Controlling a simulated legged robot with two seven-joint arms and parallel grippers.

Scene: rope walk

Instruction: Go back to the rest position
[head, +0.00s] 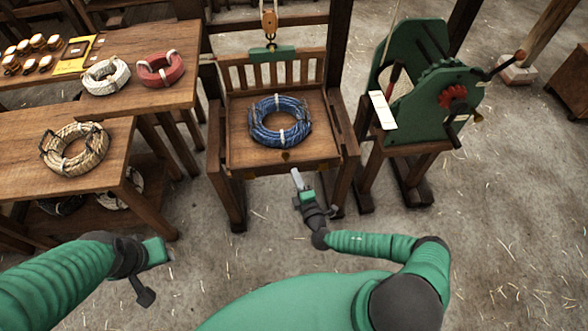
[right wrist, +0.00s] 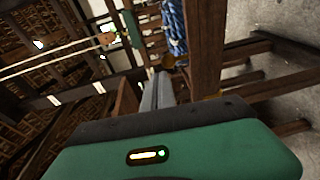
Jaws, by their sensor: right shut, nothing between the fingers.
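My right gripper (head: 297,180) is shut and empty in the head view. It is just in front of the wooden stand that holds a coil of blue rope (head: 280,121), and apart from the coil. In the right wrist view its fingers (right wrist: 157,92) are together, and part of the blue coil (right wrist: 172,28) shows beyond them. My left arm comes in from the left in the head view. Its green and black end (head: 140,262) is over the floor in front of the left table; its fingers cannot be made out.
The wooden stand (head: 238,152) has a slatted back, with a hook (head: 269,25) hanging above. A green crank machine (head: 425,95) stands to the right. The left tables carry a tan coil (head: 74,149), a white coil (head: 105,76) and a red coil (head: 160,69). The floor at right front is clear.

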